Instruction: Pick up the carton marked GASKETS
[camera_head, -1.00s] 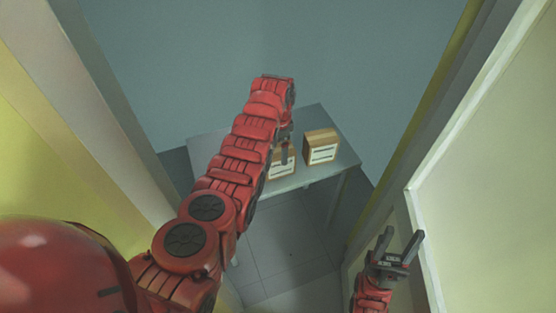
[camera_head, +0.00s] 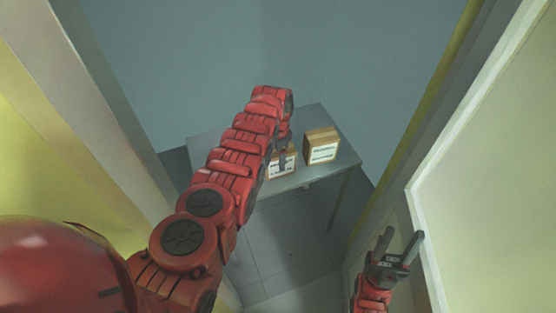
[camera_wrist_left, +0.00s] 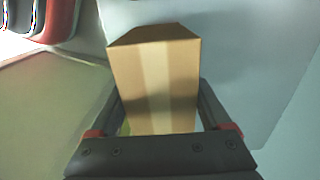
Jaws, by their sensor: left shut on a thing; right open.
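Two brown cartons with white labels are at the small grey table in the head view. The print is too small to read, so I cannot tell which is marked GASKETS. My left gripper (camera_head: 284,160) is shut on the left carton (camera_head: 282,170), which is partly hidden behind the gripper and arm. In the left wrist view this carton (camera_wrist_left: 155,75) sits between the two fingers, with a pale tape strip down its side. I cannot tell whether it touches the tabletop. The right carton (camera_head: 321,146) stands apart, just right of it. My right gripper (camera_head: 398,246) is open and empty.
The table (camera_head: 300,184) stands beyond a narrow opening, against a blue-grey wall (camera_head: 220,60). A pale panel (camera_head: 490,190) bounds the right side, close to my right gripper. A yellowish wall (camera_head: 40,140) is on the left. The tabletop's right edge is bare.

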